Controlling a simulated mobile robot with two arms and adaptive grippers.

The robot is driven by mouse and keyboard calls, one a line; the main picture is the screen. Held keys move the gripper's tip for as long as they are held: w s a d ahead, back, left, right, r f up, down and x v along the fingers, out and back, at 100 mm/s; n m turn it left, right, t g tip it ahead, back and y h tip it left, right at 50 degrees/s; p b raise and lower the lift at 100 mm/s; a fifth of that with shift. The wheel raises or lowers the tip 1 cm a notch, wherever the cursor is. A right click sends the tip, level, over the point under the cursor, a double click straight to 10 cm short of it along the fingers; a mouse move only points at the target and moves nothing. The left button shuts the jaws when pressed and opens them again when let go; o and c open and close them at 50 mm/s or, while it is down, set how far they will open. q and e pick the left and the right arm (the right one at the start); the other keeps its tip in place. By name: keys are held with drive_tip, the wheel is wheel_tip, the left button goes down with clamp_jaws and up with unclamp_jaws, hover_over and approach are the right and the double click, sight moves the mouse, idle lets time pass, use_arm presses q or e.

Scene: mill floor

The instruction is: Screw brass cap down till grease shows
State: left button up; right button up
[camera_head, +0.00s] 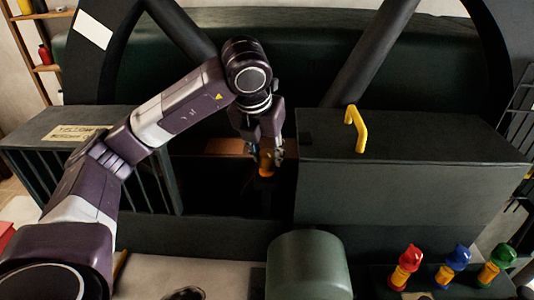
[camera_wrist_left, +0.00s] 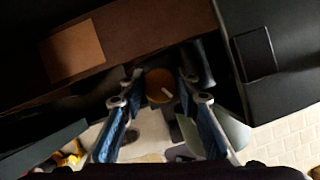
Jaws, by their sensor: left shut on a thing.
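The brass cap (camera_head: 266,160) shows orange-gold in the head view, low in the gap between two dark housings. In the left wrist view the cap (camera_wrist_left: 160,86) is a round disc with a pale mark on its top. My left gripper (camera_head: 268,156) points down and is shut on the cap, with its fingers (camera_wrist_left: 160,92) on either side of it. The cap stands on a dark base, mostly hidden in shadow. I cannot make out any grease. My right gripper is not in view.
A dark box with a yellow handle (camera_head: 356,128) stands close to the right of the gripper. A slatted box (camera_head: 95,160) stands left. A green rounded cylinder (camera_head: 307,266) is in front. Red (camera_head: 405,266), blue (camera_head: 453,266) and green-topped (camera_head: 495,266) fittings stand at lower right.

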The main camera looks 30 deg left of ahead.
use_arm(q)
drive_tip(key=o, duration=1.1)
drive_tip(key=shift+o, duration=0.2)
drive_tip(key=shift+r, duration=0.25)
drive_tip(key=v, duration=1.1)
drive_tip(key=shift+r, duration=0.3)
drive_tip(key=shift+s, duration=0.1)
